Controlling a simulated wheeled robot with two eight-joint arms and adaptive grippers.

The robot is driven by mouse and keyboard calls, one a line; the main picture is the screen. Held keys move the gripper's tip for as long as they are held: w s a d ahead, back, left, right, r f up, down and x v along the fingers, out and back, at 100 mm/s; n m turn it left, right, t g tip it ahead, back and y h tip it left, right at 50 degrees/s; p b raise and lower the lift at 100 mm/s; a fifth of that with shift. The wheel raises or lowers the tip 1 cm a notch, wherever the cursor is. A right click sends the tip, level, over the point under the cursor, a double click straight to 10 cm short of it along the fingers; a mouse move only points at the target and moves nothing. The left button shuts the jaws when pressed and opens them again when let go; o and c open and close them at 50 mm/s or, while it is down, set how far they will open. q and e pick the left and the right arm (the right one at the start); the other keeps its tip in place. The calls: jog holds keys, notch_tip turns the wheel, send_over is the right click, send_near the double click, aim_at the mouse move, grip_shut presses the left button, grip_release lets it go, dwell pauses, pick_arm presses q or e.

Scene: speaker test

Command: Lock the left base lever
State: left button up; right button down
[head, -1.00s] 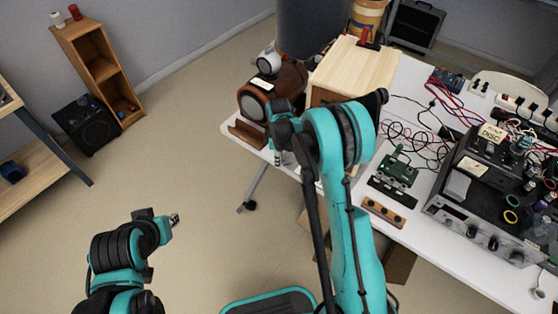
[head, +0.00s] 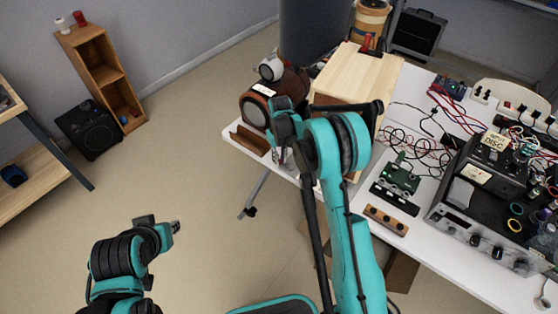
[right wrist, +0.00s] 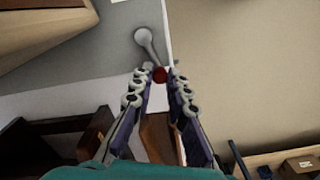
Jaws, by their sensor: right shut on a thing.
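The lever (right wrist: 149,48) shows in the right wrist view as a grey rod running from a round grey pivot to a red ball knob (right wrist: 160,75). My right gripper (right wrist: 160,77) has its two fingertips on either side of the knob and is shut on it. In the head view my right gripper (head: 279,156) is low by the table's left front edge, beside the wooden box (head: 372,72). The lever is hidden there by my arm. My left gripper (head: 175,227) hangs over open floor, far from the table; its jaws are too small to read.
A brown rounded cabinet (head: 262,112) stands at the table's left end, with a brown wooden piece (head: 250,141) in front. A green circuit board (head: 402,179), a wooden strip (head: 385,220), loose wires and a black-topped instrument (head: 480,235) fill the right. The left floor is mostly clear.

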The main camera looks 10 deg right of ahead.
jog(key=shift+w+d+m, duration=0.2)
jog(key=shift+m, duration=0.5)
jog(key=shift+w+d+m, duration=0.2)
jog(key=shift+m, duration=0.5)
jog(key=c, duration=1.5)
grip_release()
notch_tip(320, 180, up, 12)
